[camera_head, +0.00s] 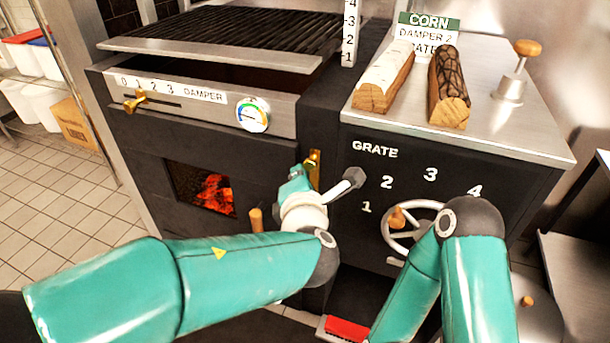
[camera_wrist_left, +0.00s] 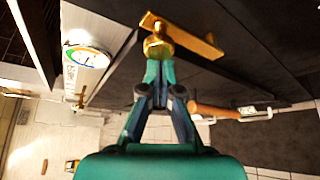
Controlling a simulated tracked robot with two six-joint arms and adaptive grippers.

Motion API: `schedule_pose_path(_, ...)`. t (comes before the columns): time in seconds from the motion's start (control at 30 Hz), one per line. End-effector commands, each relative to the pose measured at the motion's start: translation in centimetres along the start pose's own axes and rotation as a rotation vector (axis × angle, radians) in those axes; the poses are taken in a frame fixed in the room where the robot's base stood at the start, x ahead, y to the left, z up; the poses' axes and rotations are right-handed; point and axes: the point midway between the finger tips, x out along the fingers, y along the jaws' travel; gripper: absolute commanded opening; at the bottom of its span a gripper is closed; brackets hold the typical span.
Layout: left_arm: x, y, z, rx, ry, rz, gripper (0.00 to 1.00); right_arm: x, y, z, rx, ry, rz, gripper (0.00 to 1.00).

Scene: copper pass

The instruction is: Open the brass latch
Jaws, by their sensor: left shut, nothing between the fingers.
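The brass latch (camera_head: 314,165) is on the dark front of the grill, right of the firebox door (camera_head: 150,165) with its glowing window. In the left wrist view the latch (camera_wrist_left: 195,38) is a flat brass bar with a round brass knob at one end. My left gripper (camera_head: 297,174) is shut and empty. In the left wrist view its fingertips (camera_wrist_left: 160,66) are right at the knob; I cannot tell whether they touch it. My left wrist and forearm hide part of the door's right side. My right arm is at the right of the head view; its gripper does not show.
A wooden door handle (camera_head: 256,218) is left of my left wrist. A handwheel (camera_head: 412,228) is on the grate panel, beside my right arm. The brass damper slider (camera_head: 136,102) and gauge (camera_head: 253,114) are above the door. Two logs lie on the steel top (camera_head: 500,125).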

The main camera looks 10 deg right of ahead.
Motion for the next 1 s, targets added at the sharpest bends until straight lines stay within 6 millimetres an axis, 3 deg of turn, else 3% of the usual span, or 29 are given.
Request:
schedule_pose_path(0.27, 1.1, -0.5, -4.2, -0.002, 0.003, 0.0, 0.0, 2.8, 1.0, 0.0, 0.0, 0.0, 0.0, 0.4)
schedule_pose_path(0.4, -2.7, 0.0, -3.3, 0.002, -0.005, -0.003, 0.0, 1.4, 0.5, 0.0, 0.0, 0.001, 0.0, 0.4)
schedule_pose_path(0.63, -7.1, -0.2, -3.4, 0.001, -0.003, -0.003, 0.0, 0.6, 0.2, 0.0, 0.0, 0.0, 0.0, 0.4)
schedule_pose_path(0.8, -8.8, -0.3, -3.4, 0.0, -0.002, -0.002, 0.0, 0.4, 0.1, 0.0, 0.0, 0.0, 0.0, 0.4)
schedule_pose_path(1.0, -9.2, -0.5, -3.5, 0.0, -0.001, -0.002, 0.0, 0.4, 0.1, 0.0, 0.0, 0.0, 0.0, 0.4)
